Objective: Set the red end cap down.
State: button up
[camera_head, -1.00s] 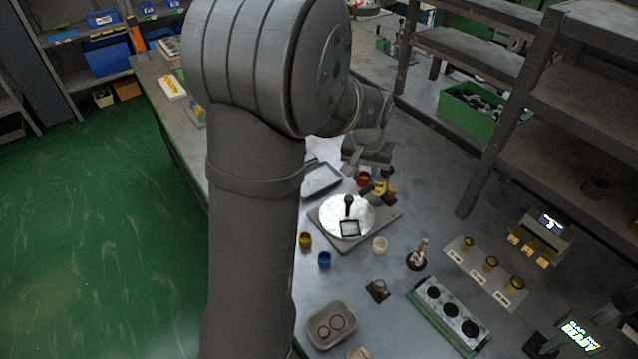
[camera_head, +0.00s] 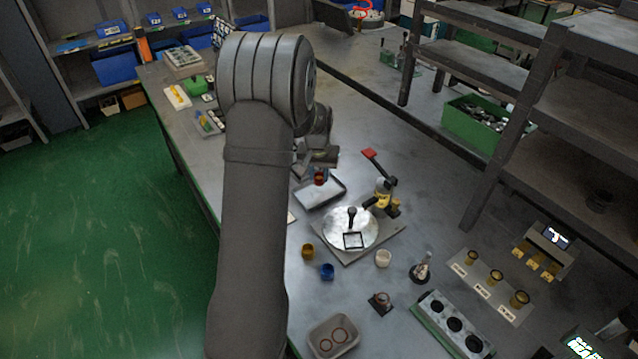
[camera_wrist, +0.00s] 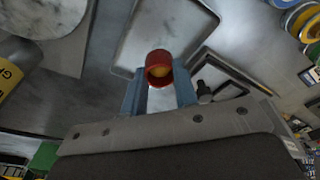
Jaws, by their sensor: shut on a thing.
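The red end cap (camera_head: 319,179) is a short red cup, held in my gripper (camera_head: 317,171) over the shallow grey tray (camera_head: 333,200) in the head view. In the wrist view the red end cap (camera_wrist: 158,62) sits between the two blue fingers of my gripper (camera_wrist: 158,78), its opening showing a yellowish inside. The shallow grey tray (camera_wrist: 135,45) lies beyond it there. The cap looks apart from the tray, but the exact height is unclear. My arm hides part of the bench to the left.
Right of the tray stand a yellow clamp with a raised red-tipped lever (camera_head: 383,187) and a round silver plate (camera_head: 338,236). A yellow cap (camera_head: 307,251), a blue cap (camera_head: 327,271) and a white cap (camera_head: 383,258) stand nearer. The bench behind the clamp is clear.

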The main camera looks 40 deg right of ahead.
aim_at(319, 183)
jog(key=shift+f, duration=2)
jog(key=shift+f, duration=0.15)
jog(key=o, duration=1)
jog(key=r, duration=0.4)
jog(key=s+a+r, duration=0.1)
jog(key=r, duration=0.7)
jog(key=shift+s+a+r, duration=0.1)
jog(key=shift+s+a, duration=0.05)
jog(key=shift+s, duration=0.05)
jog(key=f, duration=0.4)
jog(key=w+d+f, duration=0.1)
jog(key=f, duration=0.7)
jog(key=shift+w+d, duration=0.2)
jog(key=shift+r, duration=1.7)
